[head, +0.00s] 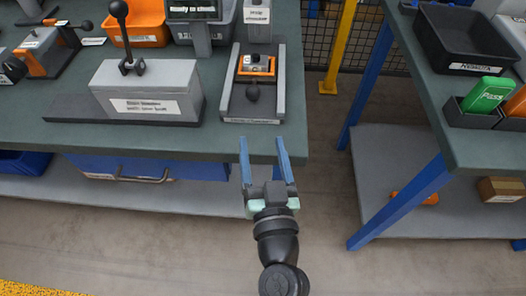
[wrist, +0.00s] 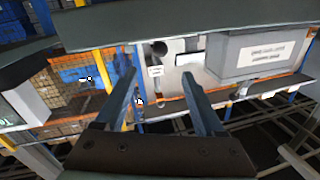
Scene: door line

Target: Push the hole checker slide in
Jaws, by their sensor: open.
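The hole checker (head: 235,108) stands near the right end of the left bench, with two grey rails running front to back. Between the rails sits its slide (head: 243,75), an orange carriage bearing a metal part (head: 258,63). A dark round knob (head: 253,92) is on the slide's front side. The slide lies partway along the rails, with open track in front of it. My gripper (head: 263,142) is open and empty, its blue fingers pointing at the bench's front edge, in front of the checker and apart from it. The fingers also show in the wrist view (wrist: 160,80).
A grey lever fixture (head: 150,90) stands left of the checker. An orange bin (head: 138,22) and a display (head: 192,10) are behind. A second bench (head: 450,140) stands right, with a black tray (head: 465,40) and a green bin (head: 487,95). Floor between the benches is clear.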

